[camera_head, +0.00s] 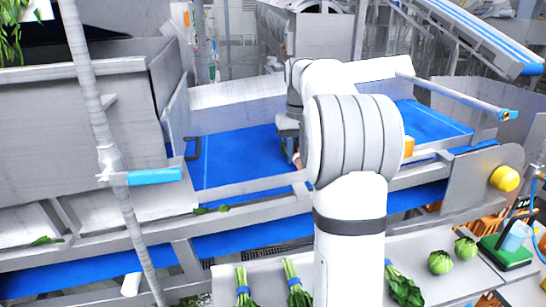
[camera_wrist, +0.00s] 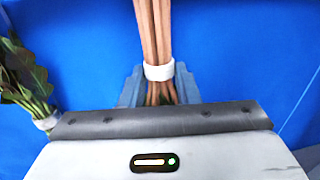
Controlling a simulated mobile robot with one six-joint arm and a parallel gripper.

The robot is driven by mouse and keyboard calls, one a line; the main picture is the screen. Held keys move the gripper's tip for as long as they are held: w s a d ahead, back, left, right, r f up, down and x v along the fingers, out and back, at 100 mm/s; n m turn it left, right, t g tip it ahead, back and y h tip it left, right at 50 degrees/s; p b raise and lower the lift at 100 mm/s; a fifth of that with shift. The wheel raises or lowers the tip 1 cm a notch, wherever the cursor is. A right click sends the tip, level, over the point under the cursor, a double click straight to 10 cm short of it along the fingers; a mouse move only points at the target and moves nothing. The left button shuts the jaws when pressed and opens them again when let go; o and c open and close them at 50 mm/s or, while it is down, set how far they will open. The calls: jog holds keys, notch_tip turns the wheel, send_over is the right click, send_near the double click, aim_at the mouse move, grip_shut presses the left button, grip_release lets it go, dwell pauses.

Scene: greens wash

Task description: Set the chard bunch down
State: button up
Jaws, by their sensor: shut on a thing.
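My gripper (camera_wrist: 159,88) is shut on the chard bunch (camera_wrist: 153,30), a bundle of pinkish-brown stems with a white band. The band sits between the fingers, and the stems run toward the top of the wrist view. Its leaves are out of view there. In the head view my gripper (camera_head: 289,128) is over the blue belt (camera_head: 235,160), partly hidden by my arm. A small pinkish bit of the chard (camera_head: 297,159) shows below it. I cannot tell whether the bunch touches the belt.
Another leafy bunch with a white band (camera_wrist: 28,85) lies left of my gripper in the wrist view. Metal rails (camera_head: 250,212) edge the belt. Blue-banded green bunches (camera_head: 297,285) and round green heads (camera_head: 440,262) lie on the front shelf. The belt's left part is clear.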

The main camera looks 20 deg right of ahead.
jog(key=shift+f, duration=0.15)
jog(key=o, duration=1.1)
notch_tip(320, 180, up, 12)
jog(key=shift+r, duration=0.2)
